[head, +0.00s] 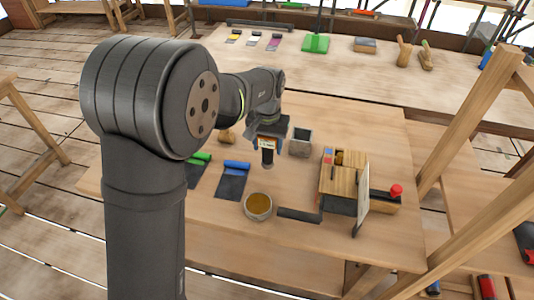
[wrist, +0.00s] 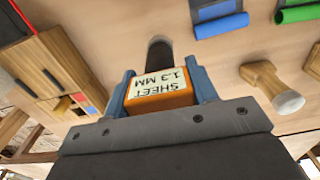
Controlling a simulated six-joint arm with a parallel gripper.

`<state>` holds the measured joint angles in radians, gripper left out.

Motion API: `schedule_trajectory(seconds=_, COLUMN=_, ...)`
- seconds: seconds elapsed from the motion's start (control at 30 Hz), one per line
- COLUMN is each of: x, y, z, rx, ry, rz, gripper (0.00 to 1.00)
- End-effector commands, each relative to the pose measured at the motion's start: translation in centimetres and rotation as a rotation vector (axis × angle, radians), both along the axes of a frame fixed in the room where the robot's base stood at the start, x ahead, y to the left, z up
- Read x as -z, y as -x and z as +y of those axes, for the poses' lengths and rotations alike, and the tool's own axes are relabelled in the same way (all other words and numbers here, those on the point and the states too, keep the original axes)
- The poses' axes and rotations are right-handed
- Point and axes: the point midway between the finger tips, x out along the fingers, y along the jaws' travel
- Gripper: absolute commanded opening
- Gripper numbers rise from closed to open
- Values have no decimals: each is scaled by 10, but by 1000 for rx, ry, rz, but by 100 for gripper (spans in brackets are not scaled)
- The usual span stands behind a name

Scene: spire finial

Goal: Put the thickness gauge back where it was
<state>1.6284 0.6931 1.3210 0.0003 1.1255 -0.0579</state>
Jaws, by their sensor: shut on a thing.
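The thickness gauge appears to be the orange block (wrist: 160,92) with a pale face reading "SHEET 1.3 MM". My gripper (wrist: 163,78) is shut on it, with a blue-grey finger on each side. In the head view the gauge (head: 267,144) shows small under my gripper (head: 268,136), over the middle of the workbench (head: 310,235). A dark cylinder (wrist: 160,53) shows just beyond the gauge and appears below it in the head view. I cannot tell whether it is part of the gauge or separate.
A grey open box (head: 300,142) stands close right of my gripper. A wooden case (head: 340,182) with an upright panel is further right. A bowl with amber contents (head: 258,206) and a dark strip (head: 299,215) are in front. Blue (head: 236,165) and green (head: 201,157) rolls lie left.

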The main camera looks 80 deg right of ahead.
Motion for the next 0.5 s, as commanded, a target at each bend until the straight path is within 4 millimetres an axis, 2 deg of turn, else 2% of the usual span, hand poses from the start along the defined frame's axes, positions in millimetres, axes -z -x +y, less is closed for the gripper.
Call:
schedule_trajectory(seconds=0.17, x=12, y=-2, z=-1, rx=0, ry=-2, rz=0, gripper=25)
schedule_trajectory(seconds=0.33, x=37, y=-2, z=-1, rx=0, ry=-2, rz=0, gripper=25)
schedule_trajectory(seconds=0.5, x=41, y=-2, z=-1, rx=0, ry=0, rz=0, gripper=25)
